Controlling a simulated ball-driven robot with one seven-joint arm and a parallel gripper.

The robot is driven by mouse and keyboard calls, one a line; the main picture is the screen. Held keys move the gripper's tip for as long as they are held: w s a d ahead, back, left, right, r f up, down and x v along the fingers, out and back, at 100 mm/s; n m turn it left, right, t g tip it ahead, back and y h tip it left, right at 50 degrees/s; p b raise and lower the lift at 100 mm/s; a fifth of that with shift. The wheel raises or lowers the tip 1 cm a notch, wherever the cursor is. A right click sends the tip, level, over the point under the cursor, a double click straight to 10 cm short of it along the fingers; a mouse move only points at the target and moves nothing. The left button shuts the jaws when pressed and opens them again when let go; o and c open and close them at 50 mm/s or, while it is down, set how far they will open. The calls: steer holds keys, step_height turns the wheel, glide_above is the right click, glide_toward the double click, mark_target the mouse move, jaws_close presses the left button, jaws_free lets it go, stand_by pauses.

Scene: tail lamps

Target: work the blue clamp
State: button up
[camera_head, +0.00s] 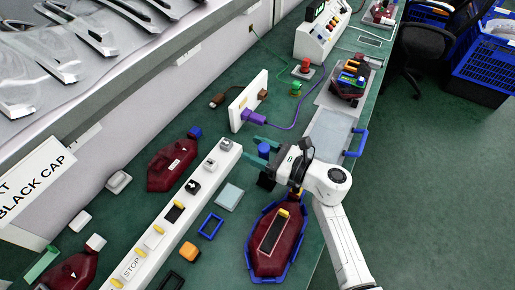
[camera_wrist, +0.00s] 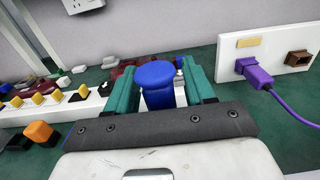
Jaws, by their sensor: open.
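My gripper (camera_head: 257,152) has teal fingers and reaches left over the green bench; its fingers also show in the wrist view (camera_wrist: 156,68). It is open. A blue round-topped knob (camera_wrist: 155,84) stands upright between the fingers in the wrist view, with a gap on the right side. The knob also shows in the head view (camera_head: 263,149), between the fingers. Its lower part is hidden behind my gripper. I cannot tell for sure whether this knob is the blue clamp. A blue handle (camera_head: 359,142) sits on the right side of a grey plate (camera_head: 329,133).
A dark red lamp (camera_head: 275,240) lies in a blue-rimmed holder below my gripper. A white panel (camera_head: 247,101) with a purple plug (camera_head: 255,117) and cable stands above. A long white switch strip (camera_head: 172,214) lies to the left. Another red lamp (camera_head: 173,163) lies behind it.

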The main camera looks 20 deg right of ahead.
steer(key=shift+c, duration=0.3)
jaws_close()
stand_by(0.4)
